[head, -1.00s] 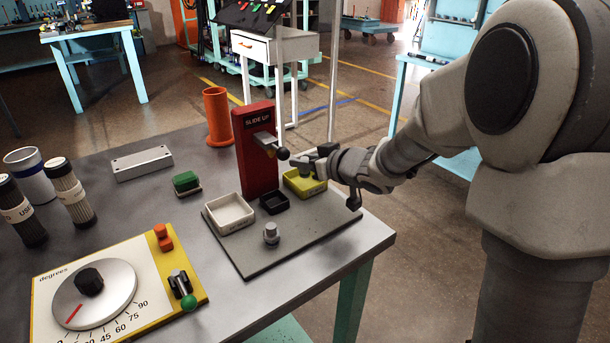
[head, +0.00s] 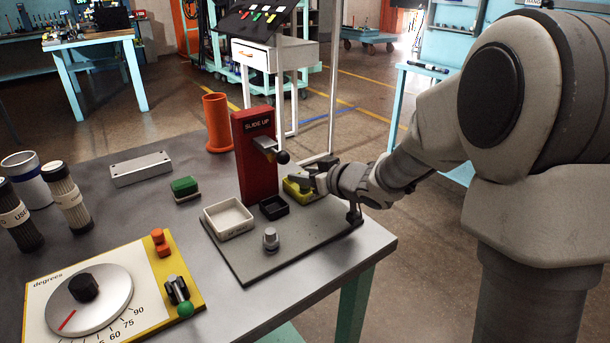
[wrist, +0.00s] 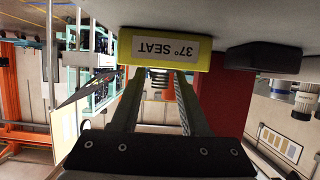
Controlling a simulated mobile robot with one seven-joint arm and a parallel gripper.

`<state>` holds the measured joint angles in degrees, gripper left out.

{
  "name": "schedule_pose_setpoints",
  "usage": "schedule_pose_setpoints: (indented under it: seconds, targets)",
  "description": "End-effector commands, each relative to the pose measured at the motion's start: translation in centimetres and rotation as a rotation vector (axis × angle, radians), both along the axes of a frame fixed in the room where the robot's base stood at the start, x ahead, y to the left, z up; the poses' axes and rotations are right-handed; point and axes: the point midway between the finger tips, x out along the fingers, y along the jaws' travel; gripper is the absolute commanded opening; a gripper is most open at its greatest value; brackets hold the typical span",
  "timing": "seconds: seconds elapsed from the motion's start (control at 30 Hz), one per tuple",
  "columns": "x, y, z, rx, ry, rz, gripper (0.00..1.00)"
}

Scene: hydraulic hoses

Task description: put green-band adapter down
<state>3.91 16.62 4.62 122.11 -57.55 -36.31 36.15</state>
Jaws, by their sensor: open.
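The yellow tray (head: 308,197) sits on the grey plate beside the red stand. In the wrist view its wall, labelled "37° SEAT", shows at the top (wrist: 166,63). My gripper (head: 306,182) is down at this tray. In the wrist view my gripper's two fingers (wrist: 160,82) are open and reach to the tray. A small threaded metal piece (wrist: 158,77), apparently the adapter, shows between the fingertips, against the tray. Its green band cannot be made out, and the fingers and tray hide most of it. Contact with the fingers cannot be told.
A white tray (head: 207,224) and a small black tray (head: 274,213) stand left of the yellow one. The red "SLIDE UP" stand (head: 256,165) rises behind them. Another metal fitting (head: 270,240) stands on the plate's front part. An angle dial (head: 85,298) lies front left.

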Motion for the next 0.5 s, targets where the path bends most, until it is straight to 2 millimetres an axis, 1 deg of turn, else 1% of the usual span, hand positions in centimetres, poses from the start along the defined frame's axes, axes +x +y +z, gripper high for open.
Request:
schedule_pose_setpoints:
  seconds: [0.17,0.3,0.5]
  targets:
    - [-2.1,-1.5,1.5,-0.001,0.0,-0.004,0.45]
    - [-4.5,-3.2,2.8,-0.001,-0.002,-0.004,0.45]
    - [-7.5,-5.1,4.1,0.0,-0.001,-0.003,0.45]
